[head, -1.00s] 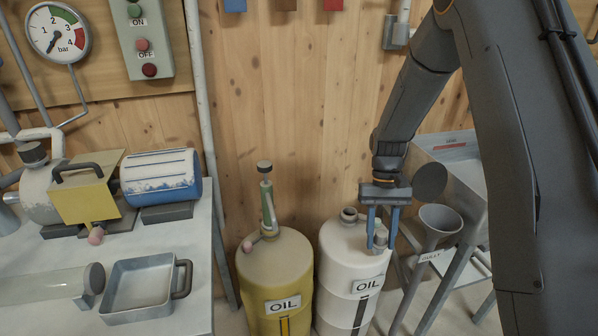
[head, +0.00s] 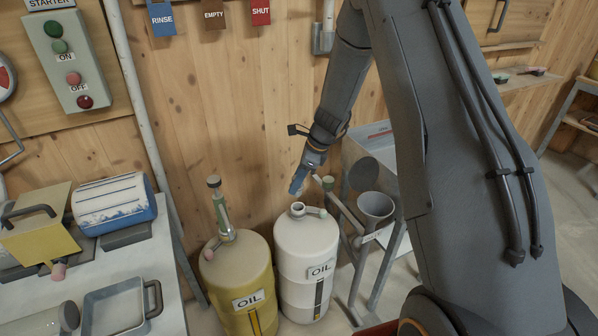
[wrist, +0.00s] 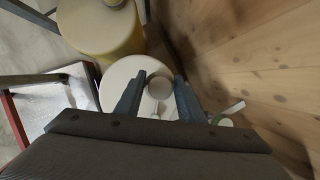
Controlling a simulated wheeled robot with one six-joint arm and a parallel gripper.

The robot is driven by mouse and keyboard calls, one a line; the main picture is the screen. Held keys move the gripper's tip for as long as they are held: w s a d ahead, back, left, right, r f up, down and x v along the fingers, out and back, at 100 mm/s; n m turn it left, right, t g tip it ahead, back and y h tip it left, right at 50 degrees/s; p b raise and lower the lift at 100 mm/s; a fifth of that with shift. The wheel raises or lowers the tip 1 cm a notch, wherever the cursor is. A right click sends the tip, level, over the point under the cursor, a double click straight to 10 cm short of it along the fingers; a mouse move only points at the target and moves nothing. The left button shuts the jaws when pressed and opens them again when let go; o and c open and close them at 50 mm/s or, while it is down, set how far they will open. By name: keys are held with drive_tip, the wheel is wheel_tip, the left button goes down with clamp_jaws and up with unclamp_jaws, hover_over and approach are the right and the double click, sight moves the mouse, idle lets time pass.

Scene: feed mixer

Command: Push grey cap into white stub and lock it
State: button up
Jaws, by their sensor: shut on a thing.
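The white drum (head: 303,262) marked OIL stands on the floor, with an open round white stub (head: 298,208) on its top. A short arm with a grey-green end (head: 320,212) lies beside the stub. My gripper (head: 297,187) is just above the stub, tilted down. In the wrist view my gripper (wrist: 159,98) has a pale grey round cap (wrist: 160,86) between its fingers, over the white drum (wrist: 118,82). The cap is apart from the stub in the head view, and its underside is hidden.
The yellow oil drum (head: 240,283) with its upright pump (head: 221,213) stands close on the left. A grey funnel (head: 375,207) on a frame stands on the right. The wooden wall is close behind. A bench with a metal tray (head: 113,312) is at left.

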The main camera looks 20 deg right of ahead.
sight(298, 191)
drive_tip(key=shift+w+d+r+m, duration=0.3)
drive_tip(key=shift+w+m, duration=0.05)
drive_tip(key=shift+m, duration=0.35)
drive_tip(key=shift+t, duration=0.3)
drive_tip(key=shift+p, duration=0.3)
drive_tip(key=shift+f+b, duration=1.85)
drive_tip(key=shift+f, duration=1.1)
drive_tip(key=shift+f+b, duration=0.8)
drive_tip(key=shift+f, duration=0.95)
drive_tip(key=o, duration=1.2)
drive_tip(key=v, duration=0.7)
drive_tip(key=shift+s+r, duration=0.1)
drive_tip(key=shift+r, duration=0.25)
